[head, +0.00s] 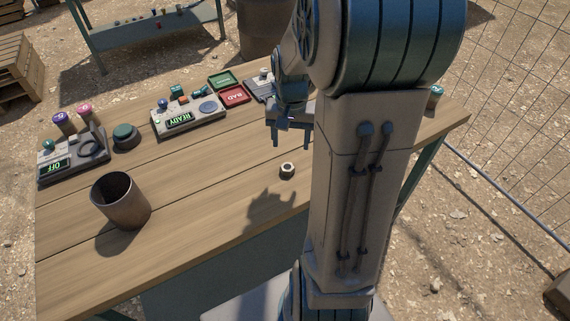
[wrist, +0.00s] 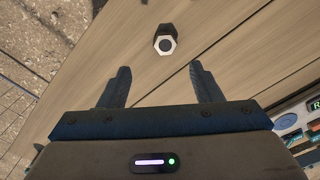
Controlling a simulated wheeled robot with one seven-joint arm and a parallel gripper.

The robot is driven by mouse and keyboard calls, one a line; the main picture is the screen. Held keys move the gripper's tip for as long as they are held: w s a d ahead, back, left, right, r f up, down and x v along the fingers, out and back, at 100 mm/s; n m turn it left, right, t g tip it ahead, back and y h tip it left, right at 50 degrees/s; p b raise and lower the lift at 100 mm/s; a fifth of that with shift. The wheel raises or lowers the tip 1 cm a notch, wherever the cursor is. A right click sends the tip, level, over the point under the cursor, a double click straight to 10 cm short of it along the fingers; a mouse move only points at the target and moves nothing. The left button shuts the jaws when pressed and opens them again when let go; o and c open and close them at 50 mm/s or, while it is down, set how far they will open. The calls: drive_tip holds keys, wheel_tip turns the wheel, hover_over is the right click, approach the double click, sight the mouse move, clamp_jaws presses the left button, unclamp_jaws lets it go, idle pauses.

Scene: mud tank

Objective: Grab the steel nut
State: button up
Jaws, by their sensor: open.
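The steel nut (head: 287,171) lies on the wooden table in the head view, a small pale ring with a dark hole. It also shows in the wrist view (wrist: 165,44), ahead of the fingertips and near the middle between them, slightly to the right. My gripper (head: 291,144) is above the table, just behind the nut in the head view. In the wrist view its two fingers (wrist: 160,70) are spread apart with nothing between them. The nut is apart from both fingers. My arm hides part of the table to the right of the nut.
The wooden table (head: 185,205) is clear around the nut. A rusty brown cup (head: 121,200) stands at front left. A READY console (head: 188,116), an OFF console (head: 72,158), a dark round knob (head: 125,136) and green and red trays (head: 235,95) line the back.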

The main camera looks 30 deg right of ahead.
hover_over(287, 167)
drive_tip(key=f, duration=0.5)
drive_tip(key=shift+s+d+f, duration=0.15)
drive_tip(key=shift+s+d, duration=0.15)
drive_tip(key=shift+w+a+f+p, duration=0.15)
drive_tip(key=shift+f+p, duration=0.05)
drive_tip(key=shift+f, duration=1.15)
drive_tip(key=shift+w+a+f+p, duration=0.15)
drive_tip(key=shift+f, duration=1.2)
drive_tip(key=c, duration=1.1)
